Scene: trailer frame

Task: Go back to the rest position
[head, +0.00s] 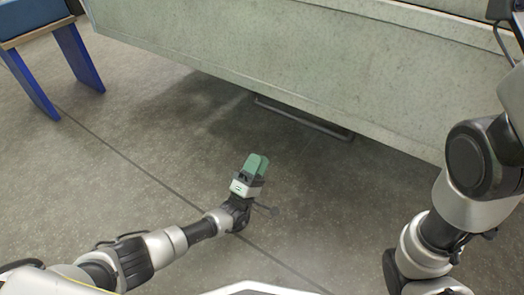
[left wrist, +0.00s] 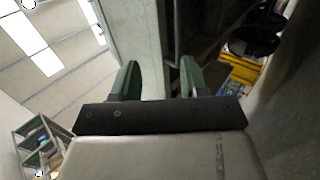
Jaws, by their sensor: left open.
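My left arm reaches in from the lower left in the head view. Its gripper (head: 256,164) has green fingers and hangs over the bare floor in front of the trailer frame (head: 300,60). In the left wrist view the two green fingers (left wrist: 157,80) stand apart with nothing held between them. The pale trailer side (left wrist: 138,30) shows behind and between them. My right arm rises along the right edge of the head view, folded upward; its gripper is out of the picture.
A blue-legged stand (head: 80,55) is at the upper left. A grey metal bar (head: 303,118) hangs under the trailer's lower edge. The concrete floor (head: 150,150) is clear around my left arm. Shelving (left wrist: 38,145) and a yellow item (left wrist: 240,72) show in the left wrist view.

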